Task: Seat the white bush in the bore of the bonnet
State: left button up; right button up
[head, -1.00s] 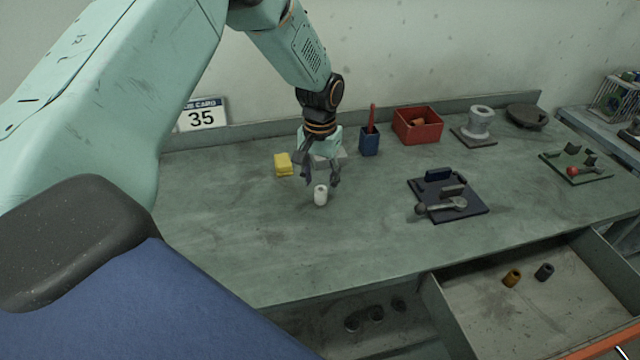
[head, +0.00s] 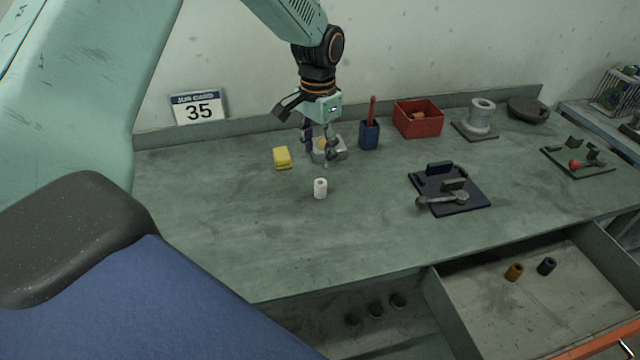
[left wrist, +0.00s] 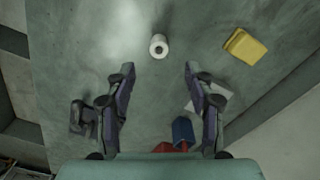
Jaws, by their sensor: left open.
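The white bush (head: 320,188) stands upright on the bench, its round hole facing up. In the left wrist view the bush (left wrist: 158,46) lies beyond the fingertips, roughly centred between them. My left gripper (head: 318,150) is open and empty, above the bench and behind the bush, apart from it; its fingers also show in the left wrist view (left wrist: 158,70). A grey flanged part (head: 481,120) with a round opening on top stands on a dark plate at the back right; it looks like the bonnet. The bottom of its opening is hidden. My right gripper is not in view.
A dark tooling plate (head: 470,207) lies to the right. An open drawer (head: 500,310) holds two bushes. The bench front is clear.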

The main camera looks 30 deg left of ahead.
aim_at(320, 182)
pick_arm(q)
jog(key=shift+f+m, duration=0.5)
jog(key=shift+f, duration=0.15)
jog(key=f, duration=0.7)
jog(key=shift+w+d+f, duration=0.1)
jog(key=shift+w+f, duration=0.1)
jog(key=shift+s, duration=0.1)
jog(key=shift+c, duration=0.2)
grip_shut()
